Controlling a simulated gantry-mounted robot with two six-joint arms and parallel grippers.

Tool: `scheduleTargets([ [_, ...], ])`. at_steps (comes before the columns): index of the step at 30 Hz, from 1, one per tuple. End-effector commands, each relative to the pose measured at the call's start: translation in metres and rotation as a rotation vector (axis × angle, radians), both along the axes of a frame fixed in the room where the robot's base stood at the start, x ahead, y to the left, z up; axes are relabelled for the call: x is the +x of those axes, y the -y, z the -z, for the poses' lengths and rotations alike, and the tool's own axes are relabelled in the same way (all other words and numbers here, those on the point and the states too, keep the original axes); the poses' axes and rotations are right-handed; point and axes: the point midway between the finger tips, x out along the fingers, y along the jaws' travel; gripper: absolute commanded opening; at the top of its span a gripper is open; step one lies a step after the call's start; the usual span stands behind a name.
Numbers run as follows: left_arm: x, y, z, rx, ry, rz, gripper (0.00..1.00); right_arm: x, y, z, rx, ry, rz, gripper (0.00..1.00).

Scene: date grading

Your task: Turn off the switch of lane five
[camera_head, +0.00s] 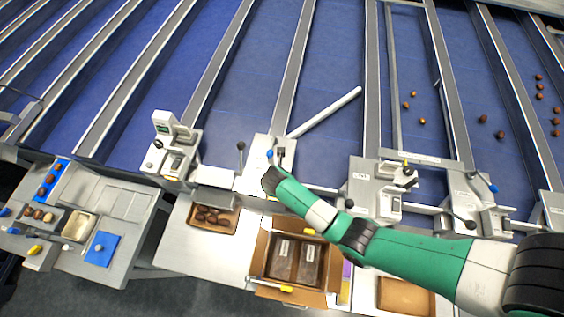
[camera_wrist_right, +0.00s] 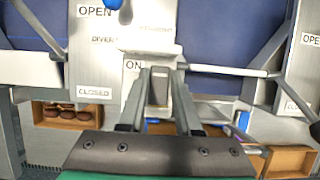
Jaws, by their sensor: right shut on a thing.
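A grey switch (camera_wrist_right: 158,88) sits on a pale panel (camera_wrist_right: 130,60) below an "ON" label in the wrist view. My right gripper (camera_wrist_right: 161,74) is shut on this switch, one finger on each side. In the head view my green and white right arm reaches in from the right, and its gripper (camera_head: 281,152) is at the pale lane panel (camera_head: 255,158) in the middle. The arm partly hides the panel and the switch there. No lane number is readable. My left gripper is not in view.
A white diverter bar (camera_head: 325,112) slants across the blue lane behind. Another control unit (camera_head: 375,185) stands to the right. A box with dark packs (camera_head: 262,293) and a tray of dates (camera_head: 213,229) lie in front.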

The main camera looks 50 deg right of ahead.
Motion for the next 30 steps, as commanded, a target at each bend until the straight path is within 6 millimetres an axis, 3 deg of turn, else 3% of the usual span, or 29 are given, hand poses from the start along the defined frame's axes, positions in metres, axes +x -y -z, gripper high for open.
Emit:
scheduleTargets([
  [7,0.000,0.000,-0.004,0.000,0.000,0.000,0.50,-0.003,-0.005,0.000,-0.103,0.049,-0.006,0.00],
  [13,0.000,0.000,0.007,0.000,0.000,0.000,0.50,-0.004,-0.008,0.003,-0.263,0.141,-0.004,0.00],
  [23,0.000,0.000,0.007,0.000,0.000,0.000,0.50,-0.004,-0.008,0.000,-0.290,0.159,0.000,0.00],
  [24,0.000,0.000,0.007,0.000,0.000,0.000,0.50,-0.004,-0.008,0.000,-0.290,0.159,0.000,0.36],
  [28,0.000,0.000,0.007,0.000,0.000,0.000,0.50,-0.004,-0.008,0.000,-0.290,0.159,0.000,0.59],
  [30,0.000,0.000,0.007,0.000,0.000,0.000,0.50,-0.004,-0.008,0.000,-0.289,0.158,0.000,0.62],
])
